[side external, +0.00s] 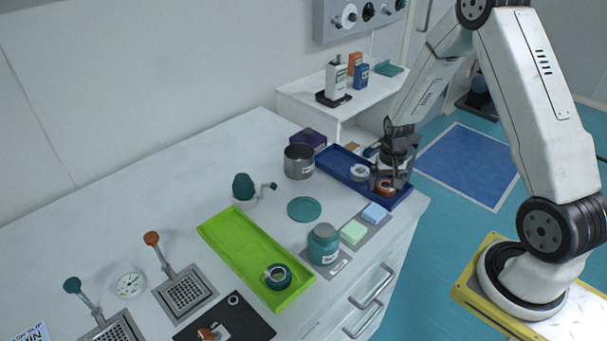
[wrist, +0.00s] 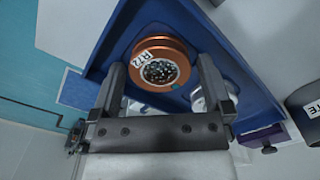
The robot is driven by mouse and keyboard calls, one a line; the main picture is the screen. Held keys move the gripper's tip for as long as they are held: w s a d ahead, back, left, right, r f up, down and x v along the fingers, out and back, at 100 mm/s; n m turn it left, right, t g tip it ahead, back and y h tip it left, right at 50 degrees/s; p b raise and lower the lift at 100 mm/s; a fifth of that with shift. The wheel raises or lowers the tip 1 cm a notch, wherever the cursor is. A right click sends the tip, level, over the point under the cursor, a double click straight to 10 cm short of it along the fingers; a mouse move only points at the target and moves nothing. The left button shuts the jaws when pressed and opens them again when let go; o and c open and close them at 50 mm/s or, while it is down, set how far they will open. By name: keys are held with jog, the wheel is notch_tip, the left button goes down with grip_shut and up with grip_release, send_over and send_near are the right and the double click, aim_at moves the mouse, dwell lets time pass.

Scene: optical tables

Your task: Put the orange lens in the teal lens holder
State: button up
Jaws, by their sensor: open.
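The orange lens (side external: 385,187) sits in the blue tray (side external: 335,163) at the right end of the table. In the wrist view the orange lens (wrist: 160,66) is a round orange ring with a white label and a speckled centre. My gripper (wrist: 161,72) is open, with one finger on either side of the orange lens; I cannot tell whether they touch it. In the side view my gripper (side external: 386,182) is low over the tray.
A white ring-shaped part (side external: 359,172) lies in the blue tray beside the orange lens. A metal cup (side external: 299,161), a teal disc (side external: 304,209), a teal jar (side external: 323,244) and green and blue blocks stand between the trays. A dark green bulb (side external: 243,187) stands behind the green tray.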

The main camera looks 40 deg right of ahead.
jog(key=c, duration=1.3)
jog(key=shift+o, duration=0.2)
jog(key=shift+r, duration=0.1)
jog(key=shift+r, duration=1.05)
jog(key=s+a+r, duration=0.5)
jog(key=s+r, duration=0.5)
jog(key=s, duration=0.3)
jog(key=shift+r, duration=0.35)
